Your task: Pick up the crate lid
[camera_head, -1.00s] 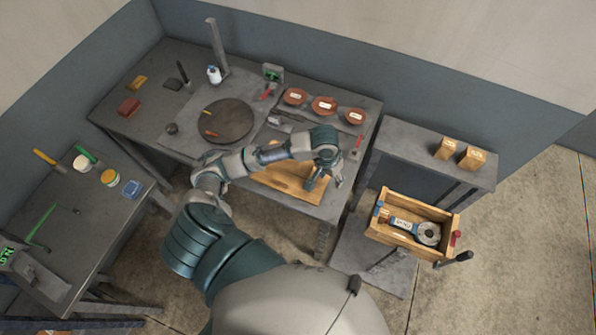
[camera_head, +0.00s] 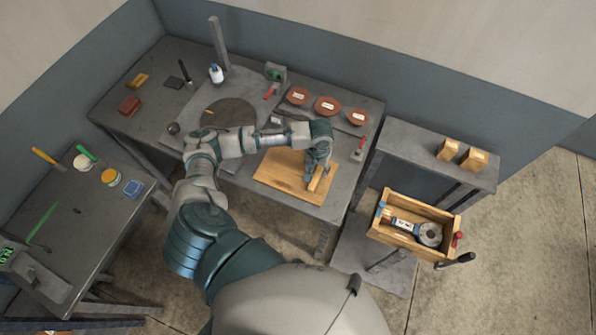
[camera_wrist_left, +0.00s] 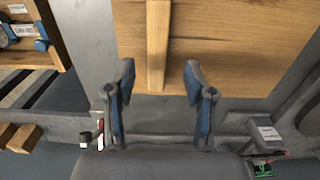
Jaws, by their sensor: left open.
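The crate lid (camera_head: 280,173) is a flat wooden board lying on the main table near its front edge. A wooden bar (camera_head: 316,182) runs across its right part as a handle. In the left wrist view the lid (camera_wrist_left: 225,45) fills the top, and its bar (camera_wrist_left: 158,45) lines up with the gap between my fingers. My left gripper (camera_head: 318,172) is over the bar end of the lid. It is open and empty, with its fingertips (camera_wrist_left: 158,75) on either side of the bar's line; contact cannot be told. My right gripper is not in view.
An open wooden crate (camera_head: 378,228) holding a tool stands on a low stand at right. Red bowls (camera_head: 326,106) line the table's back right. A round dark plate (camera_head: 232,110) lies left of the lid. A grey side bench (camera_head: 405,140) carries two small boxes.

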